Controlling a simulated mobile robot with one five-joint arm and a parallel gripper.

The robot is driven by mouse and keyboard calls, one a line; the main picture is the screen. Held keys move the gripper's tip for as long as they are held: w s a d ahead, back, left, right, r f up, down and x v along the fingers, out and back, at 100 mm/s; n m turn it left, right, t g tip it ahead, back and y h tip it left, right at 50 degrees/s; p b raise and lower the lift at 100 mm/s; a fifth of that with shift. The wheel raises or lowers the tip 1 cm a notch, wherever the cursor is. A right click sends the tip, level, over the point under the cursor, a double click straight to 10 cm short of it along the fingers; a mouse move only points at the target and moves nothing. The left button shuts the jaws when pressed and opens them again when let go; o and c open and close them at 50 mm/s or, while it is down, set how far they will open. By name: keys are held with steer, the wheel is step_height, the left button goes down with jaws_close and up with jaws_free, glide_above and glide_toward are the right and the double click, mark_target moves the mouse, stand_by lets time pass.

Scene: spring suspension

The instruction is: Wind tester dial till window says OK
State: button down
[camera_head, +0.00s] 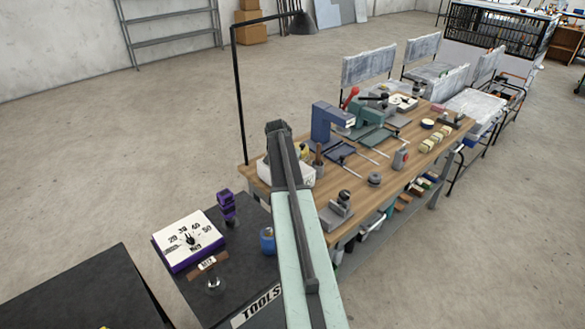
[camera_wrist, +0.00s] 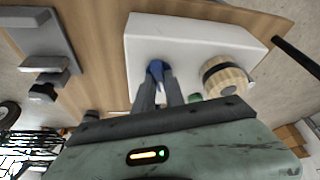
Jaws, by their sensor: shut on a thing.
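In the wrist view, my gripper (camera_wrist: 158,72) has its two dark fingers close together, shut on a small blue piece (camera_wrist: 157,66) at the face of a white box (camera_wrist: 185,35). I cannot tell whether the blue piece is the tester dial. A round wooden part with a black band (camera_wrist: 226,78) sits to the right of the fingers. No window with readable words shows. In the head view, the white box (camera_head: 305,176) stands at the near left end of the bench, partly behind my arm, which hides my gripper. A white panel with numbers (camera_head: 185,240) lies on the dark table at lower left.
The wooden bench (camera_head: 385,165) carries a blue press (camera_head: 330,122), grey fixtures and several small parts. A black lamp post (camera_head: 238,95) rises at its left end. A purple stand (camera_head: 227,205) and blue cup (camera_head: 267,240) are on the dark table. The floor at left is clear.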

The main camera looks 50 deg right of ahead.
steer(key=m+g, duration=0.1)
steer(key=m, duration=0.3)
steer(key=shift+m+g, duration=0.3)
steer(key=shift+g, duration=0.1)
stand_by(0.4)
steer(key=c, duration=1.4)
jaws_free()
